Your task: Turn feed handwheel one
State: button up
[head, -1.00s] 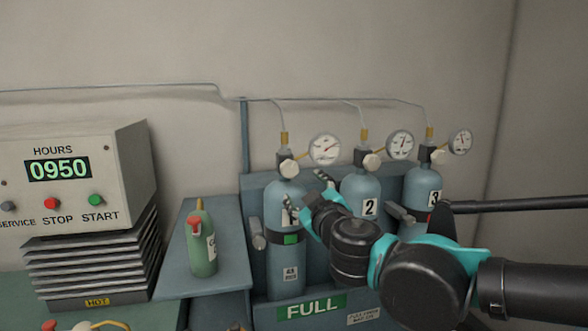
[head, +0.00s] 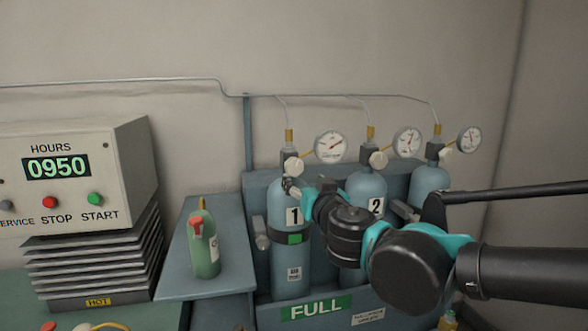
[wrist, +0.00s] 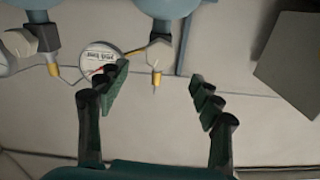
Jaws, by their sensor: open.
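Feed handwheel one (head: 293,168) is a cream knob on the valve of the blue cylinder marked 1 (head: 292,245). Its white round gauge (head: 331,146) stands to its right and also shows in the wrist view (wrist: 99,57). My gripper (head: 290,188) is just below handwheel one, in front of the cylinder's shoulder; I cannot tell whether it touches. In the wrist view my gripper (wrist: 158,75) has its two dark fingers wide apart with nothing held.
Cylinder 2 (head: 368,185) and a third cylinder (head: 430,180) stand to the right, with their own knobs and gauges, partly behind my arm. A green bottle (head: 203,248) stands on a shelf at left. A HOURS panel (head: 75,165) is further left.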

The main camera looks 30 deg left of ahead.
aim_at(295, 169)
jog(key=x, duration=1.1)
jog(key=shift+w+a, duration=0.15)
jog(key=shift+w, duration=0.1)
jog(key=shift+c, duration=0.5)
jog(key=c, duration=1.1)
jog(key=shift+n, duration=2.4)
jog(key=o, duration=1.2)
jog(key=v, duration=1.2)
